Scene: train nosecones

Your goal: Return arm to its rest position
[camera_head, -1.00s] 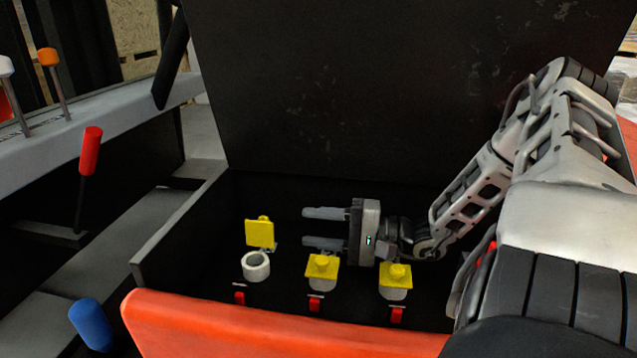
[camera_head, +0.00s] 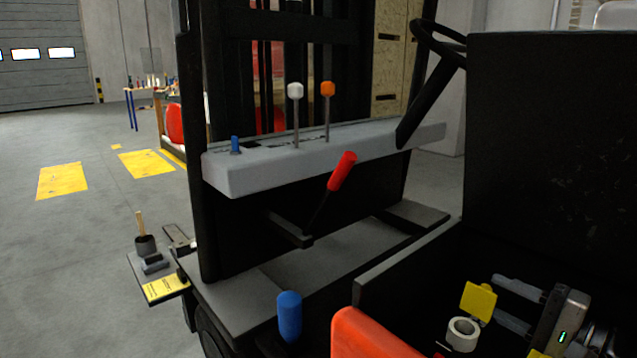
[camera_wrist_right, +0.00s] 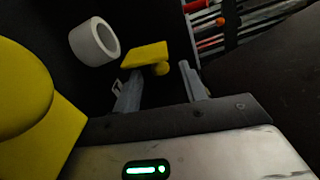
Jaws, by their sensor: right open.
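My right gripper (camera_head: 519,303) is at the lower right of the head view, inside a black open box. Its two grey fingers point left and are apart, with nothing held between them. A yellow cap (camera_head: 478,301) stands tilted up just left of the fingertips, behind a white ring (camera_head: 463,334). In the right wrist view the open fingers (camera_wrist_right: 158,85) point toward the yellow cap (camera_wrist_right: 146,55), and the white ring (camera_wrist_right: 95,41) is left of it. I cannot tell whether a finger touches the cap. My left gripper is not in view.
The box's black raised lid (camera_head: 555,130) stands behind my right gripper. A red lever (camera_head: 342,171), a blue knob (camera_head: 289,316) and an orange-red panel edge (camera_head: 375,335) are to the left. A yellow part (camera_wrist_right: 30,105) is close in the wrist view. Open floor (camera_head: 90,260) lies far left.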

